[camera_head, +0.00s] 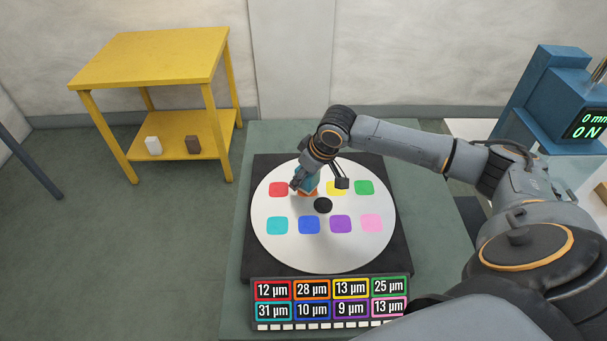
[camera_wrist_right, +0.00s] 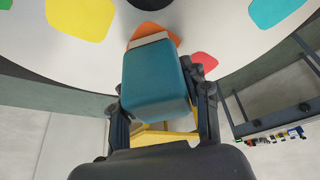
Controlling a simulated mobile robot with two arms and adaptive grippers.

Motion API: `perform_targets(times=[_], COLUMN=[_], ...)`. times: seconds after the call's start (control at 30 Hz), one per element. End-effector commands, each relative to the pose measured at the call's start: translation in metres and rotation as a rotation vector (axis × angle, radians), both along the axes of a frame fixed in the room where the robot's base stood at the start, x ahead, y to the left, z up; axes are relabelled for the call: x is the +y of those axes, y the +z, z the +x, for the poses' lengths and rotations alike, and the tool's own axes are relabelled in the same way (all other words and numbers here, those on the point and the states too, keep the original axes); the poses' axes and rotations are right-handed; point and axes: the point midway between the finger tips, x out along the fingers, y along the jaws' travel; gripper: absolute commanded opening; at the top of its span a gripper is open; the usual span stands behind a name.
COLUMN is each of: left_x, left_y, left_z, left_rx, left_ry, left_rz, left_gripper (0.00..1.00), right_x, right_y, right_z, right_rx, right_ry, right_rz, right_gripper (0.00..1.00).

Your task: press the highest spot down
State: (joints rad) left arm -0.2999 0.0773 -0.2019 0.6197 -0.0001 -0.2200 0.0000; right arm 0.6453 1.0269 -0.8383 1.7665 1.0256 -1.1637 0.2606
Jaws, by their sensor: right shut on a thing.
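A white disc (camera_head: 290,254) carries coloured spots around a black hub (camera_head: 323,205). The readout board (camera_head: 330,300) gives red 12, orange 28, yellow 13, green 25, cyan 31, blue 10, purple 9 and pink 13 µm. The cyan spot (camera_head: 278,226) lies at the disc's near left. My right gripper (camera_head: 316,182) is shut on a teal block (camera_wrist_right: 155,82) with a pale end. The block's end is at the orange spot (camera_wrist_right: 152,31), partly covering it; I cannot tell whether they touch. My left gripper is not in view.
The disc sits on a dark square base (camera_head: 262,270) on a green table (camera_head: 234,310). A yellow shelf table (camera_head: 150,55) stands back left with a white and a brown item below.

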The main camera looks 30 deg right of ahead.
Motion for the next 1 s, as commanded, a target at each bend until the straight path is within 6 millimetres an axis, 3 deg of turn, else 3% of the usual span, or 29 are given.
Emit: perform_targets(times=[1.0], left_x=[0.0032], left_y=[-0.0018], left_z=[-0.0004], left_rx=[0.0], left_ry=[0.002], left_rz=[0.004], left_gripper=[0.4], right_x=[0.0004], right_y=[-0.009], right_z=[-0.0007], right_rx=[0.002], right_ry=[0.0], right_rz=[0.0], right_gripper=[0.21])
